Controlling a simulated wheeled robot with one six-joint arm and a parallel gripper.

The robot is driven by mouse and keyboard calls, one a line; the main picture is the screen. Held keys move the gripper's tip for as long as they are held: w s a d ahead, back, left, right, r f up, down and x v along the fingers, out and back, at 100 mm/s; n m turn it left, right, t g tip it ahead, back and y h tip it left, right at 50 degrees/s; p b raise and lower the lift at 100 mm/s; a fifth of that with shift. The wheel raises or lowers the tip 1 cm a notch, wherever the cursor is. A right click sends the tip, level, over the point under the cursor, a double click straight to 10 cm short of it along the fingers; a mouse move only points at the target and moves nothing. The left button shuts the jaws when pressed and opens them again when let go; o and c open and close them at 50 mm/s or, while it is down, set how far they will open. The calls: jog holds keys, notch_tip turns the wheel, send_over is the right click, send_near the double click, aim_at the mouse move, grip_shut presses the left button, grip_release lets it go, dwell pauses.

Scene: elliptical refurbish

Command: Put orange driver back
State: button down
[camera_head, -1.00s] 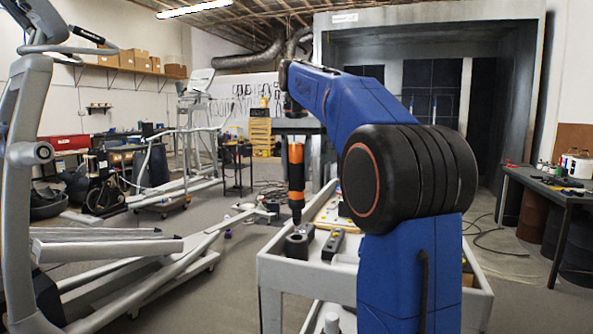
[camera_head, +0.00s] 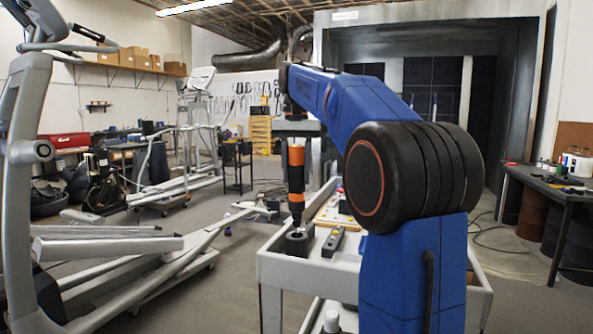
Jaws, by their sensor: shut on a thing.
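The orange driver (camera_head: 296,157) is upright, with an orange band near its top and a black body and tip below. It hangs under my gripper (camera_head: 296,128), which is shut on its upper end. The fingers are small and dark here. The driver's lower tip is at a dark block-like holder (camera_head: 298,242) on the near left corner of the grey cart (camera_head: 290,271). I cannot tell whether the tip is inside the holder or just above it.
A dark oblong tool (camera_head: 334,242) lies right beside the holder. A wooden board (camera_head: 335,213) lies farther back on the cart. A grey elliptical machine (camera_head: 110,246) stands left of the cart. A dark workbench (camera_head: 550,185) stands at the right.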

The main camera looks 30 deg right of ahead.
aim_at(297, 200)
jog(key=shift+f, duration=1.85)
jog(key=shift+f, duration=0.25)
jog(key=shift+f, duration=1.25)
jog(key=shift+f, duration=0.55)
jog(key=c, duration=1.1)
grip_release()
